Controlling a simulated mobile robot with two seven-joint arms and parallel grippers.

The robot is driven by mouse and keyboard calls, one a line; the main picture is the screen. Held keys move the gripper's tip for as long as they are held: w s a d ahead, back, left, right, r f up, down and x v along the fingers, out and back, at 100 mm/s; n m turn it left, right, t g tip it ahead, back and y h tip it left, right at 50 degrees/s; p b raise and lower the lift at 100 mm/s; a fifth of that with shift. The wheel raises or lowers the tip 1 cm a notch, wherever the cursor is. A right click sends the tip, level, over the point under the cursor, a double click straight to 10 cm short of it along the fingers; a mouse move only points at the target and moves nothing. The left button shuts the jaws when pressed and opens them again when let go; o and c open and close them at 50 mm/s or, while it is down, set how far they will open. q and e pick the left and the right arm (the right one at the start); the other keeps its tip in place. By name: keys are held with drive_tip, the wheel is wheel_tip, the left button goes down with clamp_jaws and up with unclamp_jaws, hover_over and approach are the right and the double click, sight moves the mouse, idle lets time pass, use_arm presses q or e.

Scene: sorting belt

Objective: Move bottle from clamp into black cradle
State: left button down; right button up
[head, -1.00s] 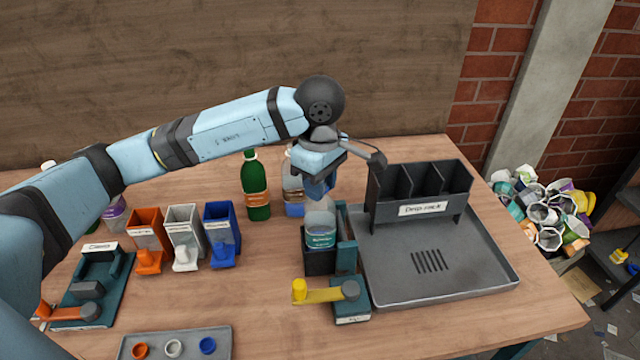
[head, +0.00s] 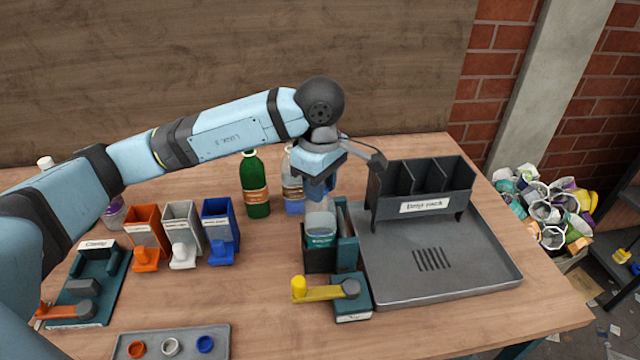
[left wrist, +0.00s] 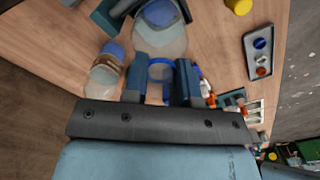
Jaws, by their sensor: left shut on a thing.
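A clear bottle (head: 320,222) with a teal label stands upright at the black cradle (head: 318,262). Its lower part is between the cradle's black and teal walls; I cannot tell whether its base rests on the bottom. My left gripper (head: 319,187) points down and is shut on the bottle's upper end. In the left wrist view, the bottle's clear shoulder (left wrist: 161,38) shows just beyond the fingers (left wrist: 164,75). The clamp (head: 98,262) at the left, with an orange lever, is empty. My right gripper is not in view.
A drip rack (head: 425,205) stands on a grey tray (head: 470,275) right of the cradle. A yellow lever (head: 322,295) lies in front. A green bottle (head: 256,185) and a blue-bottomed bottle (head: 292,188) stand behind. Orange, white and blue bins (head: 220,232) stand left.

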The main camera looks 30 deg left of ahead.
use_arm(q)
drive_tip(key=c, duration=0.8)
unclamp_jaws()
drive_tip(key=shift+f, duration=0.1)
wheel_tip(320, 180, up, 14)
drive_tip(key=shift+f, duration=0.1)
